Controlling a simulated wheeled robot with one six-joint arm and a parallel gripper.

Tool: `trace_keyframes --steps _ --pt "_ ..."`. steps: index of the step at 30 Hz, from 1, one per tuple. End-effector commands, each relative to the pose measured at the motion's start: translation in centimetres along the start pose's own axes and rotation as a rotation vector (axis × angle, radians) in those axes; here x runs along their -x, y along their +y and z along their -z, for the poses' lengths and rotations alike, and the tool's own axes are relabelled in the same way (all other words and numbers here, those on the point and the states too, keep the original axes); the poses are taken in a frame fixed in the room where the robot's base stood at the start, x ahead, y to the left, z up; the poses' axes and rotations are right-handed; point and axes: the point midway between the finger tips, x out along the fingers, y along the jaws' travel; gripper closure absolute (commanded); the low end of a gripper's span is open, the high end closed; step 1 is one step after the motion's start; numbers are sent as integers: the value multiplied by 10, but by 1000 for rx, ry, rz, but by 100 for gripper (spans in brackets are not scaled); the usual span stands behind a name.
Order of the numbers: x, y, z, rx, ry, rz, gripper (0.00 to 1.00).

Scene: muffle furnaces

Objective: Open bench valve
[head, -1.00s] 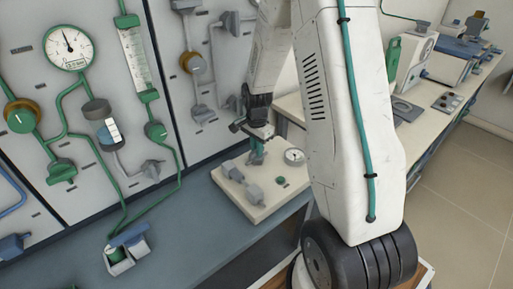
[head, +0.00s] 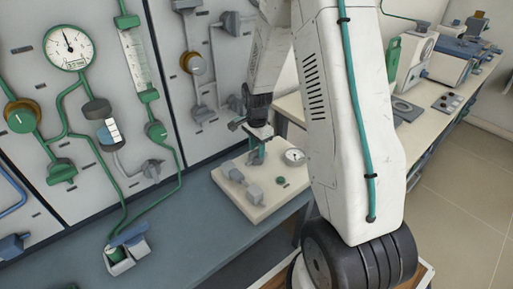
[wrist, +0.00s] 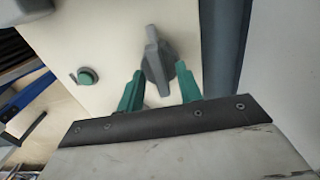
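The bench valve's grey bar handle (wrist: 157,58) stands on a cream board, seen in the wrist view. My gripper (wrist: 159,70) is open, with one green finger on each side of the handle's near end. The left fingertip looks very close to the handle; I cannot tell whether it touches. In the head view my gripper (head: 257,154) points down at the back of the cream board (head: 262,213). The handle between the fingers is hard to make out there.
The board also carries grey fittings (head: 254,192), a green button (head: 281,181) and a small round gauge (head: 294,156). A wall panel (head: 90,110) with a gauge, pipes and valves stands at the left.

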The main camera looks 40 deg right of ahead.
Motion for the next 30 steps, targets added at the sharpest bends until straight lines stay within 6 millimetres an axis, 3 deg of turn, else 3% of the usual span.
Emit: trace_keyframes --steps 8,21,30 --pt "6 0 0 1 0 0 65" --pt "72 0 0 0 1 2 65" --pt "78 0 0 1 0 -1 65"
